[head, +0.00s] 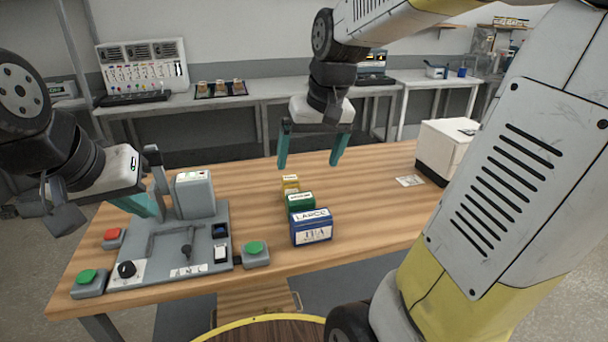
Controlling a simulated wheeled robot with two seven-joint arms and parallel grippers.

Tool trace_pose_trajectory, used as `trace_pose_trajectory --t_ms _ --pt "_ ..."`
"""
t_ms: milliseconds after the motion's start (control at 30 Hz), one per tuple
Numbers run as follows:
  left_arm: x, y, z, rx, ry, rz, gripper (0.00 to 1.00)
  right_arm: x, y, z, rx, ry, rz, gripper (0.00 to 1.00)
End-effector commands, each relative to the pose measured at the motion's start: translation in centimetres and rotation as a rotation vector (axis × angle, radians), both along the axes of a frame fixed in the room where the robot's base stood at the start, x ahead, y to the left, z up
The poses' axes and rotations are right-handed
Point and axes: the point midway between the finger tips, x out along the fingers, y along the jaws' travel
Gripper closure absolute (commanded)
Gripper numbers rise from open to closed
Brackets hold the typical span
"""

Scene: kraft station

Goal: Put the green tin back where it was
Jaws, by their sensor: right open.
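The green tin (300,203) stands on the wooden table in a row with two others. A smaller yellow tin (290,183) is just behind it and a larger blue tin (312,232) is just in front of it, partly hiding it. My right gripper (309,164) is open and empty, its teal fingers wide apart, just beyond the row of tins in the picture. My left gripper (148,207) is at the left beside the grey machine; its fingers overlap in view, so its opening is unclear.
A grey machine (195,195) with a lever and buttons fills the table's left. A green button box (255,254) sits between it and the tins. A white box (443,150) and a small card (409,181) are at the right. The table right of the tins is clear.

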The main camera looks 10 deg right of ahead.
Motion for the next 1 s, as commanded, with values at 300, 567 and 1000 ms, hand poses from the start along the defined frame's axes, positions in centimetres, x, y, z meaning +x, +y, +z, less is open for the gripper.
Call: trace_pose_trajectory --t_ms 300,567,1000 --pt "0.0 0.0 0.0 0.000 0.000 0.000 1.00 -9.7 1.0 1.0 0.065 -0.213 0.007 0.06" --pt "0.0 0.0 0.0 0.000 0.000 0.000 1.00 -11.3 1.3 0.6 0.075 -0.254 0.008 0.06" --pt "0.0 0.0 0.0 0.000 0.000 0.000 1.00 -11.2 1.2 0.7 0.075 -0.253 0.007 0.06"
